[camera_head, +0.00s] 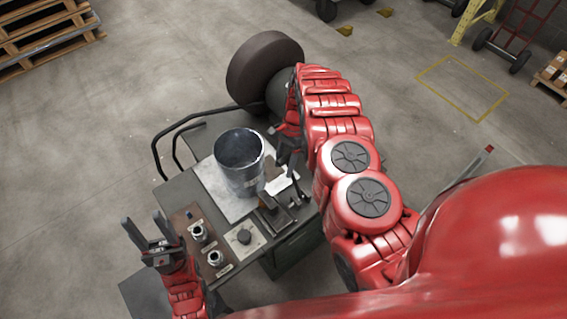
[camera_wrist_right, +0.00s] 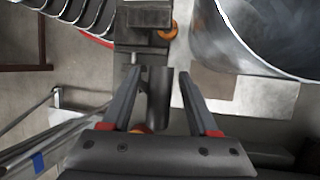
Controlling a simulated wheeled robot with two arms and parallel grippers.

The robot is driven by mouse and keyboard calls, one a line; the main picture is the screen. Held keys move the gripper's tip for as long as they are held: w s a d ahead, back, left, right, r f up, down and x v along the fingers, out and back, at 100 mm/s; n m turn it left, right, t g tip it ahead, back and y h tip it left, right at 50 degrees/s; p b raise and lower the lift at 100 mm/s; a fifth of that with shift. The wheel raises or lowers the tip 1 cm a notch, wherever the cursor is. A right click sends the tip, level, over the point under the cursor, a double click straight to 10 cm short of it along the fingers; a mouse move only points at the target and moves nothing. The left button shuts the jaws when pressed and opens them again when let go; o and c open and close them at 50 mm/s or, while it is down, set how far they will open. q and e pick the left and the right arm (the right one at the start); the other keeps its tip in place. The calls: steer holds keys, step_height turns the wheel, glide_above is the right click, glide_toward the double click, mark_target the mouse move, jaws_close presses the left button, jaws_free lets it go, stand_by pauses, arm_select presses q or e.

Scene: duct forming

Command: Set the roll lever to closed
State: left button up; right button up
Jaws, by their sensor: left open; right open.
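My left gripper (camera_head: 148,233) is open and empty at the lower left in the head view, beside the bench's left end. My right gripper (camera_wrist_right: 160,78) is open in the right wrist view. A dark grey post-like part (camera_wrist_right: 158,95) shows between its fingers; I cannot tell whether they touch it. A dark block with an orange knob (camera_wrist_right: 168,28) lies ahead of the fingertips. In the head view the right gripper is dark and partly hidden by my right arm, near the metal cylinder. I cannot clearly identify the roll lever or its setting.
An open metal cylinder (camera_head: 239,160) stands on a bright plate (camera_head: 213,187) on the bench; its curved wall also shows in the wrist view (camera_wrist_right: 245,40). A large dark drum (camera_head: 262,68) is behind.

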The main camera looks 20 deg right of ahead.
steer(key=shift+s+a+f, duration=0.25)
steer(key=shift+f, duration=0.35)
jaws_close()
stand_by(1.1)
